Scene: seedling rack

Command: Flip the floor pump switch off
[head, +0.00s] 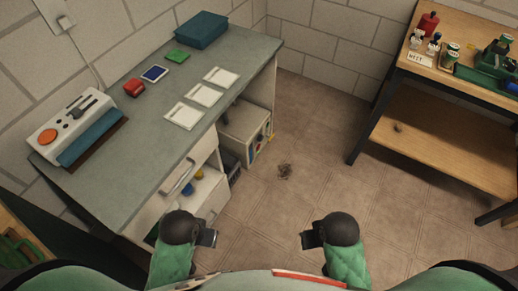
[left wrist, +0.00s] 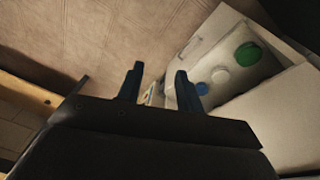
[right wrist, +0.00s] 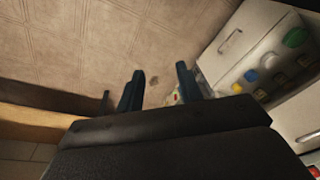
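No part is clearly readable as the floor pump switch. A pale grey box (head: 245,132) stands low beside the desk's far end; its front panel (head: 262,147) carries small dark, blue and yellow marks, too small to make out a switch or its position. My left gripper (head: 208,238) is held in front of the desk's drawers, empty. Its two fingers are apart in the left wrist view (left wrist: 158,88). My right gripper (head: 312,239) is over open floor, empty, its fingers apart in the right wrist view (right wrist: 160,88). Both are well short of the box.
The grey desk (head: 225,65) on the left bears a device with an orange button (head: 48,136), white cards and a blue box (head: 201,29). An open drawer (head: 205,190) juts out below. A wooden rack (head: 440,140) stands right. A dark clump (head: 284,171) lies on otherwise clear floor.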

